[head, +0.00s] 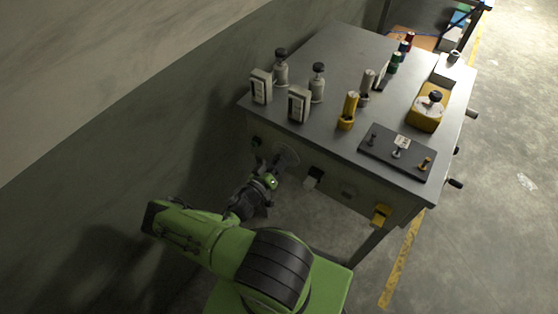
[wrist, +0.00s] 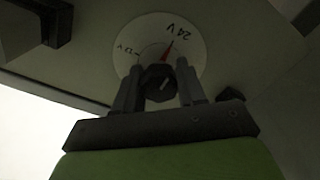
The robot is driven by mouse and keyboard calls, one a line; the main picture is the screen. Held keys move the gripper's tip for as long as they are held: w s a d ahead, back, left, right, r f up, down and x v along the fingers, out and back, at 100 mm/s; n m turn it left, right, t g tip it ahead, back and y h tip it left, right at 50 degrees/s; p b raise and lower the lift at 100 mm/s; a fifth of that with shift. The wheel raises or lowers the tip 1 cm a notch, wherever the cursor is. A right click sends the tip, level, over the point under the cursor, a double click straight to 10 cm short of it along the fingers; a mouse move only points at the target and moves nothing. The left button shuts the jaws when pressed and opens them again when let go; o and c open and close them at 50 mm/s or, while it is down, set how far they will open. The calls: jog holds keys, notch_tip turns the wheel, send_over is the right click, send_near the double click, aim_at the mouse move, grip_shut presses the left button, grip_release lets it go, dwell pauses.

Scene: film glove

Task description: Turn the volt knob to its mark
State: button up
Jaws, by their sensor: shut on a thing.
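The volt knob (wrist: 158,82) is dark and faceted, in front of a round white dial (wrist: 190,38) on the side of the cabinet. The dial carries a "24 V" label and a smaller "12 V" label. A red pointer-like wedge (wrist: 167,50) above the knob points up and slightly right, close to the 24 V label. A short pale line shows on the knob's face. My gripper (wrist: 158,83) has a finger on each side of the knob and is shut on it. In the head view the dial (head: 286,155) shows beside my gripper (head: 277,168); the knob is hidden there.
Along the same cabinet side are a white-and-dark switch (head: 313,177) and a yellow block (head: 381,214). The grey top (head: 335,50) holds bottles, meters and a dark plate with studs (head: 385,160). A wall (head: 120,130) stands at the left.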

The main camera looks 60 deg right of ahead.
jog(key=shift+w, duration=0.1)
jog(key=o, duration=1.1)
jog(key=shift+c, duration=0.2)
jog(key=shift+a, duration=0.1)
jog(key=w+a, duration=0.2)
jog(key=a, duration=1.3)
jog(key=shift+w+a+p, duration=0.2)
jog(key=shift+p, duration=0.15)
